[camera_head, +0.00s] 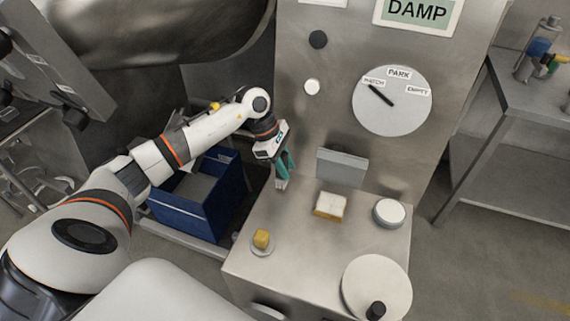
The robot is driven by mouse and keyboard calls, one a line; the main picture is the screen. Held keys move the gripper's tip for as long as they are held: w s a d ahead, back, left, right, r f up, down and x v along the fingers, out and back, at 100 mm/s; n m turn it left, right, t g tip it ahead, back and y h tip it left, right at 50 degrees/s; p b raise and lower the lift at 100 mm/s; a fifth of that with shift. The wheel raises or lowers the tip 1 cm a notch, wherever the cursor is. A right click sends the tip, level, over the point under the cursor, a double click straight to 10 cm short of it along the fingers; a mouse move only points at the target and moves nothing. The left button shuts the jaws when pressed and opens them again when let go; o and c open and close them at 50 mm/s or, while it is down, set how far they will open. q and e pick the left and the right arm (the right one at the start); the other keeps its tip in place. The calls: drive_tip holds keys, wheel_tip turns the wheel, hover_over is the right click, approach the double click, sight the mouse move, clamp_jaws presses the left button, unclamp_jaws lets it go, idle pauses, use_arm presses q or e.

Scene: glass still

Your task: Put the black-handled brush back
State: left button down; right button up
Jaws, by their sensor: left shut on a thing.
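My left gripper (283,172) hangs over the back left edge of the steel worktop. Teal parts show at its tip, with a small grey piece below them. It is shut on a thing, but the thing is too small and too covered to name. I cannot pick out a black handle or bristles there. The black-handled brush cannot be identified for sure anywhere in view. My right gripper is not in view.
The steel worktop (300,258) bears a cream-topped block (330,206), a yellow knob (261,239), a white round cap (389,213) and a disc (375,283). A grey plate (342,167) and a labelled dial (408,117) are behind. A blue bin (187,222) stands left.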

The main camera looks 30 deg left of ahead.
use_arm(q)
drive_tip(key=shift+f+b, duration=0.5)
idle(0.3)
drive_tip(key=c, duration=1.1)
unclamp_jaws()
drive_tip(key=shift+o, duration=0.2)
drive_tip(key=b+v, duration=0.2)
drive_tip(key=v, duration=1)
